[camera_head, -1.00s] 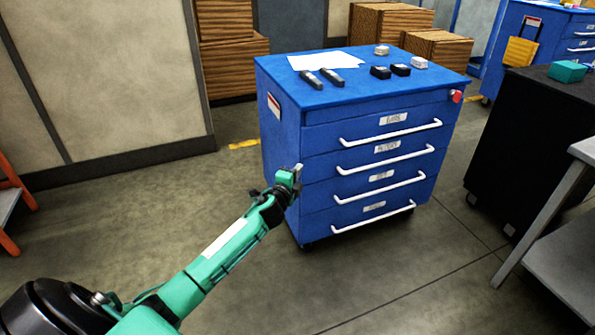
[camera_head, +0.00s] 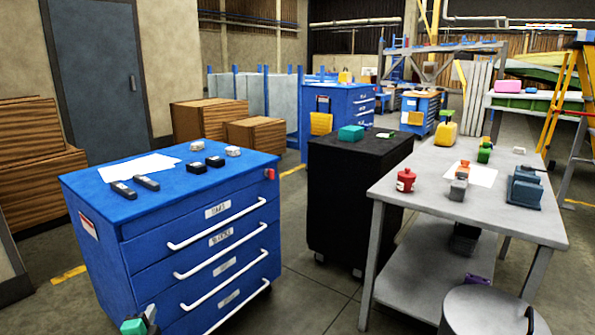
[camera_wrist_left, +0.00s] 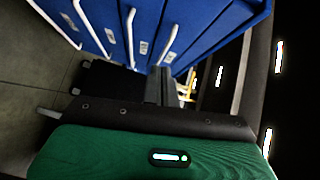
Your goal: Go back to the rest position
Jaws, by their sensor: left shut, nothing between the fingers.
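My left gripper (camera_head: 149,315) shows only at the bottom edge of the head view, in front of the lower left of the blue drawer cabinet (camera_head: 200,228). In the left wrist view, its dark fingers (camera_wrist_left: 161,86) are together with nothing between them. The cabinet's blue front and white handles fill the top of that view. Whether the gripper is clear of the cabinet front is hard to tell. My right gripper is not in view.
Papers (camera_head: 140,167) and small dark blocks lie on the cabinet. A black cabinet (camera_head: 350,205) and a grey table (camera_head: 425,180) with a red canister (camera_head: 405,180) stand to the right. A round grey drum top (camera_head: 490,310) is at the front right. Floor shows between the cabinets.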

